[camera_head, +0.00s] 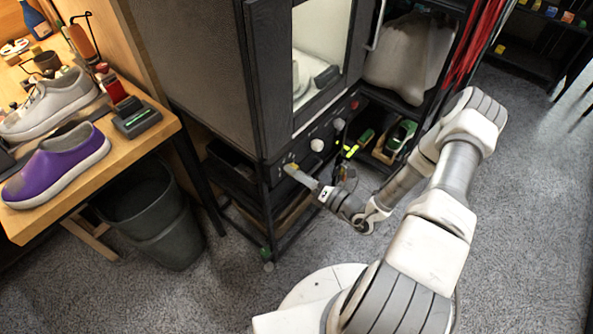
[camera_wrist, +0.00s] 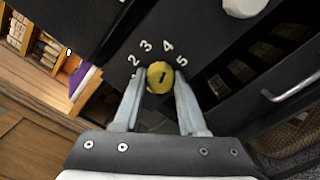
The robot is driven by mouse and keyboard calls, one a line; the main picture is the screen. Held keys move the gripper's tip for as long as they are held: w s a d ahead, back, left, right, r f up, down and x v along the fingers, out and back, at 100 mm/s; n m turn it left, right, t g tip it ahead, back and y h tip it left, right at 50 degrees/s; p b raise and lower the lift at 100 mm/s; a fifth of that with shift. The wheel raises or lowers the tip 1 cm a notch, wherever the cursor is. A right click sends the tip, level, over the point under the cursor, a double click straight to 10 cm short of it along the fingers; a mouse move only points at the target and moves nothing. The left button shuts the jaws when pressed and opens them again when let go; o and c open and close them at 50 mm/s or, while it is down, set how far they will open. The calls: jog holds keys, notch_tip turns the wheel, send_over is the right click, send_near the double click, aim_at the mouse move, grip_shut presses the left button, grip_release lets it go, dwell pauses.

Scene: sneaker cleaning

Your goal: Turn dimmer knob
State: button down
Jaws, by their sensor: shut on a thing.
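The dimmer knob (camera_wrist: 160,77) is a round yellow knob with a dark mark on its face, on the black panel of the cabinet. White numbers 2, 3, 4 and 5 arc above it in the wrist view. My gripper (camera_wrist: 160,92) has one finger on each side of the knob and is shut on it. In the head view my gripper (camera_head: 298,174) reaches the lower left of the cabinet front, where the yellow knob (camera_head: 291,168) shows small and partly hidden.
The black cabinet (camera_head: 205,60) has white knobs (camera_head: 317,145) to the right of the yellow one. A shelf with green tools (camera_head: 400,136) stands to the right. A wooden bench (camera_head: 150,140) with sneakers and a dark bin (camera_head: 160,225) are at left. The grey floor at right is clear.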

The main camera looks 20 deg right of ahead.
dwell(0.4)
jog(key=shift+c, duration=2.3)
grip_release()
jog(key=p+v, duration=0.1)
jog(key=v, duration=1.6)
jog(key=shift+s+d, duration=0.15)
jog(key=shift+s, duration=0.05)
jog(key=shift+r, duration=0.15)
